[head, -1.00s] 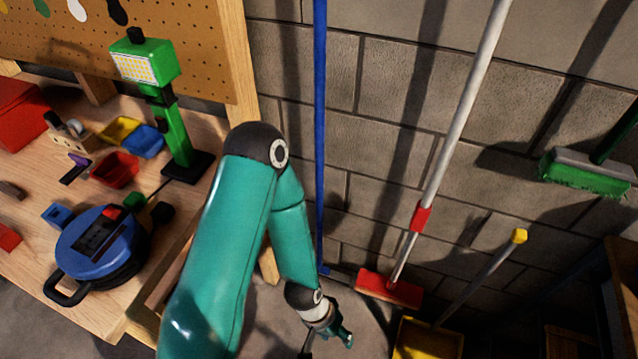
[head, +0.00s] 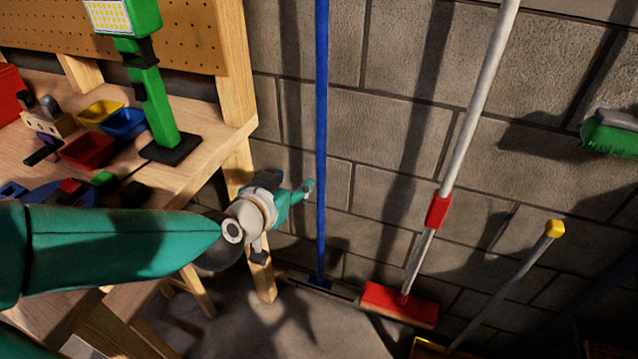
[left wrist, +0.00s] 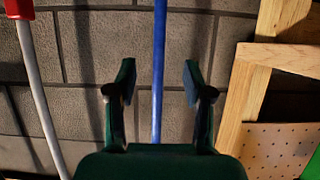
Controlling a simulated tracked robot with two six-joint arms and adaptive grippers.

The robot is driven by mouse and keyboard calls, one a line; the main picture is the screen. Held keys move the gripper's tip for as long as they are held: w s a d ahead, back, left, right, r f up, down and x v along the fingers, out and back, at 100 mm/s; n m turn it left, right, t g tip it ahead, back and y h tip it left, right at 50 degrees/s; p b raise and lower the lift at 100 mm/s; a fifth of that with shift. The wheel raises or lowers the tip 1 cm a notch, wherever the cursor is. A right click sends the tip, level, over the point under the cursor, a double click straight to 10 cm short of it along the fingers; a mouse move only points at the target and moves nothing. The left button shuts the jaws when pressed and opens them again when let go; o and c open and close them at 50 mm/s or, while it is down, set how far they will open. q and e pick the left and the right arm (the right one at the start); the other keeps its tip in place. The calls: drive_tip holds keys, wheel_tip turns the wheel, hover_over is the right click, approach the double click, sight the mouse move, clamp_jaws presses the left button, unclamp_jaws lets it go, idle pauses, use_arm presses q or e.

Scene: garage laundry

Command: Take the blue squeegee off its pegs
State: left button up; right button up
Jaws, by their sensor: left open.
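The blue squeegee (head: 321,130) hangs upright along the block wall. Its long blue handle runs out of the top of the head view, and its head is low near the floor. The pegs are not visible. My left gripper (head: 307,187) is open and empty, just left of the handle in the head view and pointing towards it. In the left wrist view the handle (left wrist: 159,40) runs between the two open fingers of my left gripper (left wrist: 158,78). They do not close on it, and I cannot tell how far beyond the fingertips it lies. My right gripper is not in view.
A red broom (head: 400,303) with a white pole leans right of the squeegee. A yellow-tipped handle (head: 554,229) and a green brush (head: 612,136) are farther right. The wooden workbench (head: 215,125) with a green work lamp (head: 150,95) and bins stands left, close to my left arm.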

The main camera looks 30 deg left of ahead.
use_arm(q)
drive_tip(key=p, duration=0.6)
approach(320, 157)
drive_tip(key=x, duration=0.2)
drive_tip(key=f+x, duration=0.1)
drive_tip(key=x, duration=0.1)
drive_tip(key=shift+w+a+f+b, duration=0.1)
drive_tip(key=shift+a+b, duration=0.05)
drive_tip(key=shift+b, duration=0.2)
drive_tip(key=shift+w+a+f, duration=0.15)
drive_tip(key=shift+w+f, duration=0.05)
drive_tip(key=shift+w, duration=0.9)
drive_tip(key=p+x, duration=0.1)
drive_tip(key=x, duration=0.3)
drive_tip(key=shift+w+r, duration=0.15)
drive_tip(key=shift+w, duration=0.05)
drive_tip(key=shift+c, duration=0.2)
clamp_jaws()
